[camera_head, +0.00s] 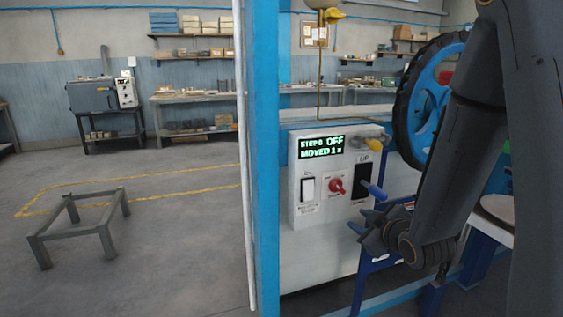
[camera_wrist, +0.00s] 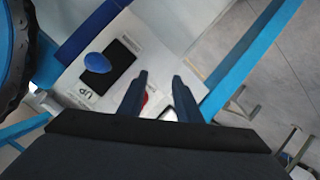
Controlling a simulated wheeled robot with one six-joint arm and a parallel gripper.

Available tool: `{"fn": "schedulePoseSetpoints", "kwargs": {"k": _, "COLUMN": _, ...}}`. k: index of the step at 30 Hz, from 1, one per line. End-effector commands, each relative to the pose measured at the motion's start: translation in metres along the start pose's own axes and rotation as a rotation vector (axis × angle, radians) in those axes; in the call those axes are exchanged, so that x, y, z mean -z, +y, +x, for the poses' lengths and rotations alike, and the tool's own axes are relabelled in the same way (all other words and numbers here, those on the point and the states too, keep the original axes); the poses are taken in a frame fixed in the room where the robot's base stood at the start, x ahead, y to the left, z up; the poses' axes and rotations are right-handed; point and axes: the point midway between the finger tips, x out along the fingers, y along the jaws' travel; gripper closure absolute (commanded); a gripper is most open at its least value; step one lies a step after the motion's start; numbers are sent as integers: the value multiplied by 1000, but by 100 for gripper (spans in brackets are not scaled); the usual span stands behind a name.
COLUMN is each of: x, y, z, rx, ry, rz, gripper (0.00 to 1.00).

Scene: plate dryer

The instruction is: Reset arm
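My gripper (camera_head: 362,228) is in front of the white control box (camera_head: 299,190), at its lower right, with nothing seen in it. In the wrist view my gripper's two fingers (camera_wrist: 160,78) stand apart over the box face. The box's green display (camera_head: 321,147) seems to read "STEP 0 OFF" and "MOVED 1", partly unclear. Below are a white rocker switch (camera_head: 308,188), a red knob (camera_head: 336,186) and a black slot marked UP with a blue-tipped lever (camera_head: 374,190). The blue lever knob (camera_wrist: 98,62) also shows in the wrist view, left of my fingers and apart from them.
A blue post (camera_head: 265,150) stands left of the box. A large black-tyred blue wheel (camera_head: 425,100) is at upper right. A yellow knob (camera_head: 374,144) sits on the box's upper right. A low grey stand (camera_head: 80,228) is on the open floor at left.

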Motion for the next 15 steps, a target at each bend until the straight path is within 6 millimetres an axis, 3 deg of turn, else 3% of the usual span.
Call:
{"fn": "schedulePoseSetpoints", "kwargs": {"k": 8, "x": -38, "y": -38, "z": -48, "rx": 121, "ry": -433, "rz": 260, "gripper": 69}}
{"fn": "schedulePoseSetpoints", "kwargs": {"k": 15, "x": -51, "y": -86, "z": -129, "rx": 203, "ry": -806, "rz": 517, "gripper": 69}}
